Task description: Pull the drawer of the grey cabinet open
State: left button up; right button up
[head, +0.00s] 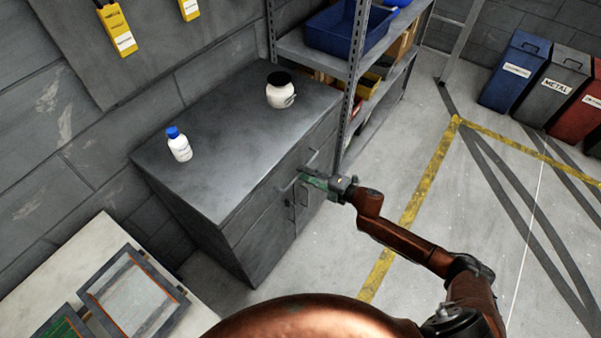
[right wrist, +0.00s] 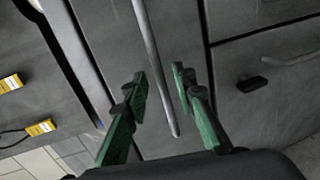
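The grey cabinet (head: 240,110) stands against the wall in the head view. Its drawer fronts and doors face right, toward my right arm. My right gripper (head: 306,177) is at the upper part of this front and hides some of it. In the right wrist view my right gripper (right wrist: 160,82) has its green fingers apart. The drawer's bar handle (right wrist: 150,55) runs between the fingertips, with a gap to either side. I cannot tell how deep it lies between them. The drawer front (right wrist: 185,30) looks closed. My left gripper is not in view.
A white bottle with a blue cap (head: 179,146) and a white jar with a black lid (head: 280,92) stand on the cabinet. A metal shelf rack (head: 352,85) stands close beside it. The floor (head: 400,140) in front is clear.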

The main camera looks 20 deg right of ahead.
jog(key=shift+x, duration=1.15)
jog(key=shift+c, duration=0.6)
grip_shut()
